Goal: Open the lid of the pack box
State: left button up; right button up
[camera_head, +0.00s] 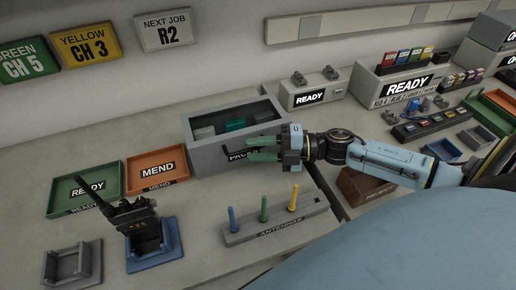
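The grey pack box (209,156) stands at the middle of the bench against the back. Its front label is partly covered by my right gripper. The dark inside shows from above, with grey blocks and a green piece in it. I cannot make out a separate lid panel. My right gripper (256,149) reaches in from the right at the box's front, near its right corner. Its two green fingers are apart with nothing seen between them. They point left across the label; whether they touch the box I cannot tell. My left gripper is not in view.
A green READY tray (60,203) and an orange MEND tray (142,178) lie left of the box. A radio (137,222) stands in a blue holder in front. An antenna rack (272,231) with upright pegs stands below my gripper. A grey READY unit (301,106) stands right.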

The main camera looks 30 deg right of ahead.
grip_shut()
jog(key=shift+r, duration=0.1)
dwell(0.4)
